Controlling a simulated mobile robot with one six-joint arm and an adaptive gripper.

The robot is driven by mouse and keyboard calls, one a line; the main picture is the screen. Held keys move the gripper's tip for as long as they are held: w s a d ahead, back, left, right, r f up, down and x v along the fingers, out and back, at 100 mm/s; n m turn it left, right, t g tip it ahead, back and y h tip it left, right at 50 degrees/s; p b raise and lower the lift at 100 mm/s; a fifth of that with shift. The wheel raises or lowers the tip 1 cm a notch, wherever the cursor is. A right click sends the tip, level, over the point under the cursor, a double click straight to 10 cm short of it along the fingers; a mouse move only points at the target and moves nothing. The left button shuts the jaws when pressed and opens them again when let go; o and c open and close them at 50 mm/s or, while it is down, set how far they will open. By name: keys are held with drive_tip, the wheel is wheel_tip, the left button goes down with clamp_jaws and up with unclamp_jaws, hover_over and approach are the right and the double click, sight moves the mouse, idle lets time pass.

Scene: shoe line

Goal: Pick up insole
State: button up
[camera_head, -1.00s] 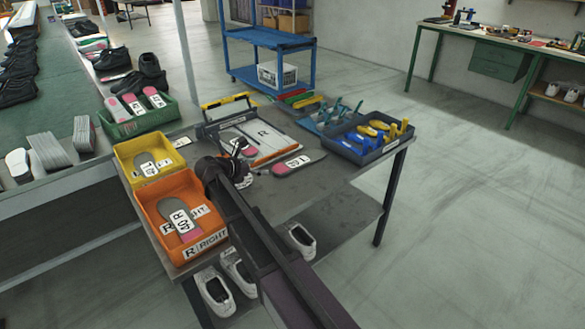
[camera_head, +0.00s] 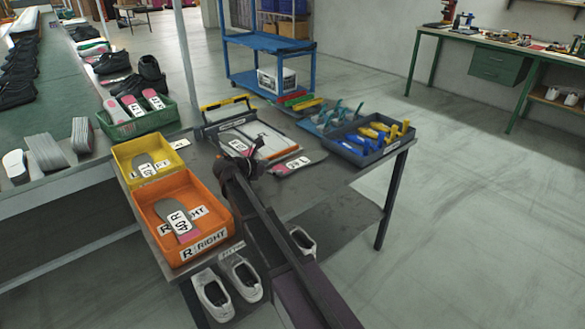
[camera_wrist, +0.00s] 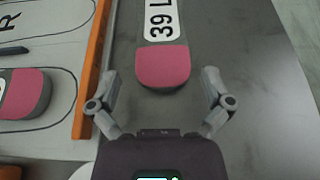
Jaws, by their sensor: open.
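A grey insole (camera_head: 307,158) with a pink heel and a white label lies flat on the table, right of the board; my gripper partly covers its heel end in the head view. In the wrist view this insole (camera_wrist: 163,66) reads "39 L" and its pink heel points at my gripper. My gripper (camera_wrist: 160,76) is open, with one finger on each side of the heel and bare table between. It holds nothing. In the head view the gripper (camera_head: 246,162) is dark and its fingertips cannot be made out.
The board (camera_head: 264,136) with an orange edge (camera_wrist: 94,70) lies close beside the left finger and carries another insole. An orange bin (camera_head: 150,228), a yellow bin (camera_head: 122,154) and a green crate (camera_head: 113,130) stand left. A blue-grey tool tray (camera_head: 376,157) stands right.

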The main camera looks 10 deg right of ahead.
sight(284, 167)
drive_tip(key=b+x, duration=0.1)
drive_tip(key=x, duration=0.2)
drive_tip(key=shift+s+f, duration=0.15)
drive_tip(key=shift+f, duration=0.1)
drive_tip(key=shift+b+x, duration=0.35)
drive_tip(key=shift+x, duration=0.45)
drive_tip(key=shift+r, duration=0.1)
drive_tip(key=c, duration=0.8)
